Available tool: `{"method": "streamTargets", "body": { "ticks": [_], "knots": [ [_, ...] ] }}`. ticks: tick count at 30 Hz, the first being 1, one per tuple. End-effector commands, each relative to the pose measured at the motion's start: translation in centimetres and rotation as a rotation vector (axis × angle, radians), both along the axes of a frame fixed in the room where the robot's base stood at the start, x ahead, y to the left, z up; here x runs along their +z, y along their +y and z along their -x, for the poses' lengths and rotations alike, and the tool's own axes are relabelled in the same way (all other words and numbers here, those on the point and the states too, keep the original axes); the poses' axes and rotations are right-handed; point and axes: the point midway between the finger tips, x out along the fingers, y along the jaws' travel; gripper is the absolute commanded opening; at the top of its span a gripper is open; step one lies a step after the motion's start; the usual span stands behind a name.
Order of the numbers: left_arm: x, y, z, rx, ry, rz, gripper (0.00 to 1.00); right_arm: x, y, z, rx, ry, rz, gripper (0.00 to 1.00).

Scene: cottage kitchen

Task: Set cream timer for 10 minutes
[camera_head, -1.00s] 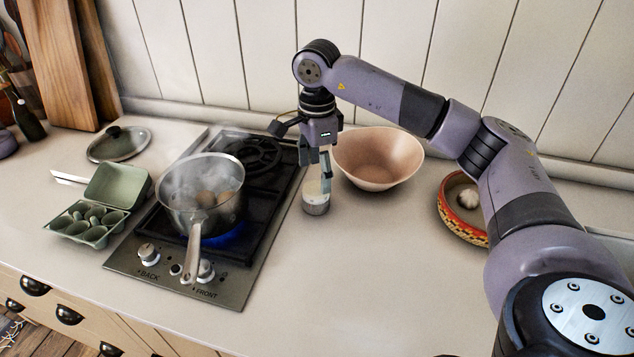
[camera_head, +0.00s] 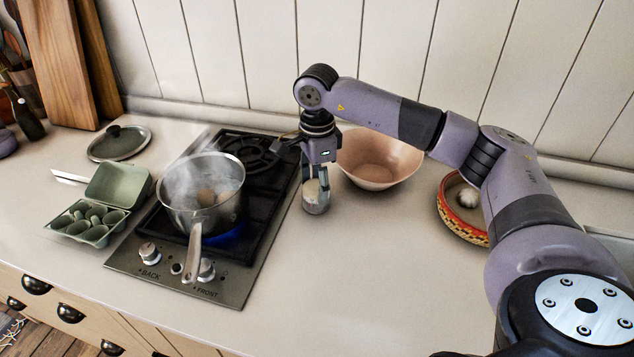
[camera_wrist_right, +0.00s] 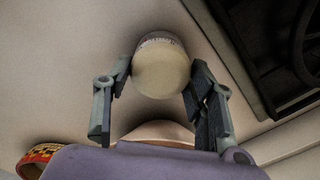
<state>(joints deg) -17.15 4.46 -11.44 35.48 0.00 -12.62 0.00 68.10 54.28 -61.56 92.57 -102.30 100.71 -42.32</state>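The cream timer (camera_head: 317,207) stands upright on the counter just right of the stove. It has a cream top and a grey, marked lower band. My right gripper (camera_head: 315,190) points down over it with a finger on each side. In the right wrist view the timer's round cream top (camera_wrist_right: 161,72) lies between the two fingers of the gripper (camera_wrist_right: 158,85). The dial setting is too small to read. My left gripper is not in view.
A pink bowl (camera_head: 382,160) stands close behind and right of the timer. A steaming pot (camera_head: 203,205) with eggs sits on the lit stove (camera_head: 160,262) to the left. The counter in front is clear.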

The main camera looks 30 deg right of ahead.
Motion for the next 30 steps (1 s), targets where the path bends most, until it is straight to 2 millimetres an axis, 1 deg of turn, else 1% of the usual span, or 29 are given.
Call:
{"method": "streamTargets", "body": {
  "ticks": [1, 11, 14, 21, 29, 30],
  "knots": [
    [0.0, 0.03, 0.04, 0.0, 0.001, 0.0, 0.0, 0.02, -0.01, -0.03, 0.0, -0.001, 0.0, 0.44],
    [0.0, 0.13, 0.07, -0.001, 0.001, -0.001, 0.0, 0.03, 0.0, -0.04, 0.0, -0.002, 0.0, 0.23],
    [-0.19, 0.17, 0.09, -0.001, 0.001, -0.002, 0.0, -0.06, 0.01, -0.04, -0.019, -0.002, 0.0, 0.23],
    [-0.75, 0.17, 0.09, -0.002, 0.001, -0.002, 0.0, -0.04, 0.02, -0.01, -0.154, -0.002, 0.0, 0.23],
    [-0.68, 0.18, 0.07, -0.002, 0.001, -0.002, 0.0, 0.03, 0.03, -0.01, -0.159, -0.002, 0.0, 0.23],
    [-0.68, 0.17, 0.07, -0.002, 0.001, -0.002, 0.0, 0.03, 0.03, -0.02, -0.158, -0.002, 0.0, 0.53]
  ]
}}
